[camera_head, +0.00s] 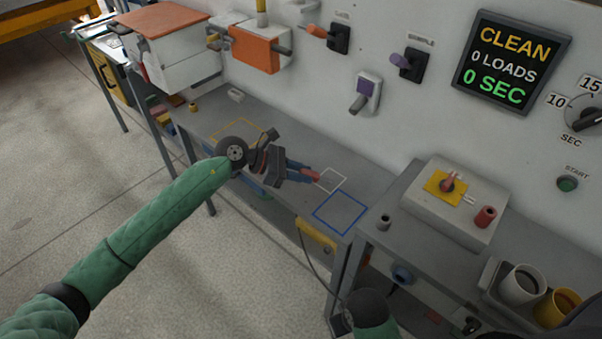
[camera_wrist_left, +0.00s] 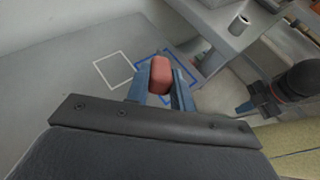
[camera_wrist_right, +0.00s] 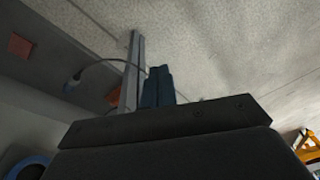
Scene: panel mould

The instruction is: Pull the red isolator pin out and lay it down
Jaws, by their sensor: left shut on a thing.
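My left gripper (camera_head: 306,171) is shut on a red piece, which I take to be the red isolator pin (camera_head: 313,174). In the left wrist view the red pin (camera_wrist_left: 160,74) shows as a rounded block between the blue fingers; its lower part is hidden. It is held over the grey bench (camera_head: 374,181), near the white outlined square (camera_head: 323,187) and the blue outlined square (camera_head: 340,211). My right gripper (camera_wrist_right: 158,87) is empty, its blue fingers together, low in front of the bench.
A grey box (camera_head: 460,230) at right carries a yellow plate (camera_head: 437,187) with a red-tipped part, and a red cylinder (camera_head: 486,217). Cups (camera_head: 520,287) stand in a tray at lower right. The wall panel has levers and a display (camera_head: 503,62). Both outlined squares are bare.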

